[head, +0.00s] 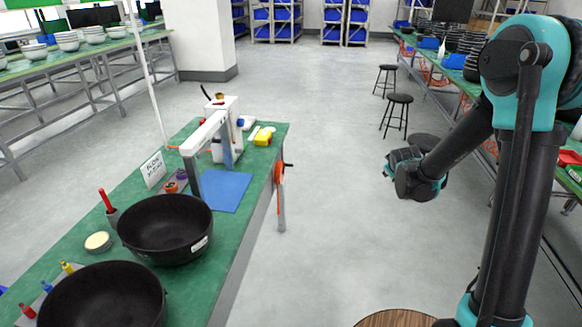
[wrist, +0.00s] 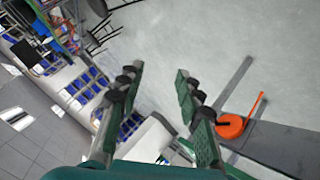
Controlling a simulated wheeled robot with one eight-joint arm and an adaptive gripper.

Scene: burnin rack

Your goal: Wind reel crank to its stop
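The orange reel (head: 280,174) is mounted on the right end of the green workbench, and its dark crank handle (head: 287,164) sticks out to the right. In the wrist view the orange reel (wrist: 231,126) is at the right, outside my fingers, with a thin orange arm reaching up and right and a small dark part on its face. My gripper (head: 392,166) is in the air over the floor, well to the right of the reel. In the wrist view my gripper (wrist: 160,70) has its fingers apart with nothing between them.
The green workbench (head: 232,277) carries black bowls (head: 166,226), a blue mat (head: 222,190) and a white-and-grey press-like device (head: 210,130). Black stools (head: 398,101) stand behind my gripper near the right bench. The floor between workbench and gripper is clear.

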